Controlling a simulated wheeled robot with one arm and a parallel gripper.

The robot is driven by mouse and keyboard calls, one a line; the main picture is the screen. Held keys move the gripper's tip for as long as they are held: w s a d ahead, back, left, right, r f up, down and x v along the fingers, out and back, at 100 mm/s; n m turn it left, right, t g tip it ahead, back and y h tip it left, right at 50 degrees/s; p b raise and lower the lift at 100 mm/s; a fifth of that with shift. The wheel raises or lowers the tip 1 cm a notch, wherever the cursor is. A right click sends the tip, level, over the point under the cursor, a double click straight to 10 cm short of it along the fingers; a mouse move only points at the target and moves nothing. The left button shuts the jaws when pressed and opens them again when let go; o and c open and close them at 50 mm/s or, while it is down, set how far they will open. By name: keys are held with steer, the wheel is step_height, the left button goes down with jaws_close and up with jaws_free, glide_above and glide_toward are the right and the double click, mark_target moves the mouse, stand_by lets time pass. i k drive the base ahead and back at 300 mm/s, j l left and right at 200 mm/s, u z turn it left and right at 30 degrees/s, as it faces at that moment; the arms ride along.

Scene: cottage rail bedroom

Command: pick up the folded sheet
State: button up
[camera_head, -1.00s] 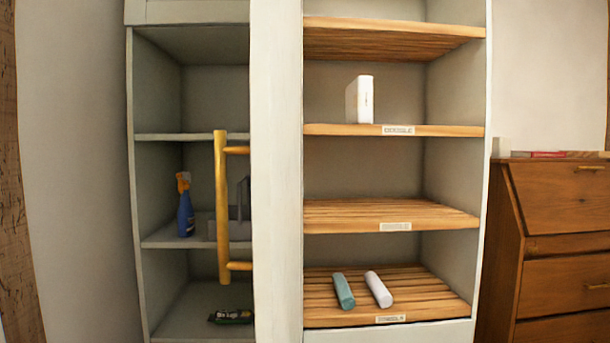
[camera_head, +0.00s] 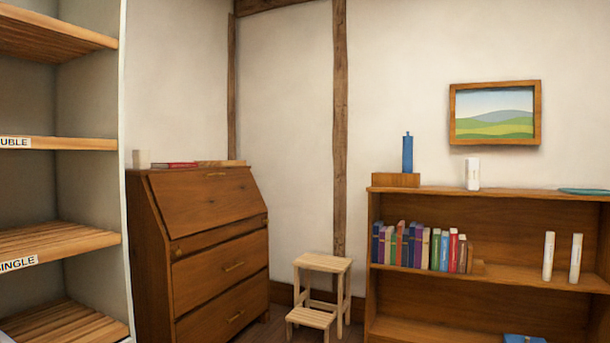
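No thing in view is plainly a folded sheet. Candidates are a white upright bundle (camera_head: 472,174) on top of the bookcase and two slim white upright pieces (camera_head: 548,257) (camera_head: 575,258) on its middle shelf. A flat teal piece (camera_head: 585,191) lies at the right end of the bookcase top. A blue piece (camera_head: 525,339) is cut off by the bottom edge. I cannot tell which of these is cloth. My gripper is not in view.
The slatted cupboard (camera_head: 58,243) with "SINGLE" (camera_head: 18,264) and "DOUBLE" labels is at left. A brown bureau (camera_head: 215,250), a small step stool (camera_head: 322,263) and a wooden bookcase (camera_head: 480,315) with several books (camera_head: 418,247) line the wall. A framed picture (camera_head: 495,112) hangs above.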

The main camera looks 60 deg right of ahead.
mark_target(471, 165)
steer(key=z, duration=2.9)
steer(key=i+z, duration=0.2)
steer(key=z, duration=0.25)
steer(key=i+j+z, duration=0.15)
steer(key=z, duration=0.3)
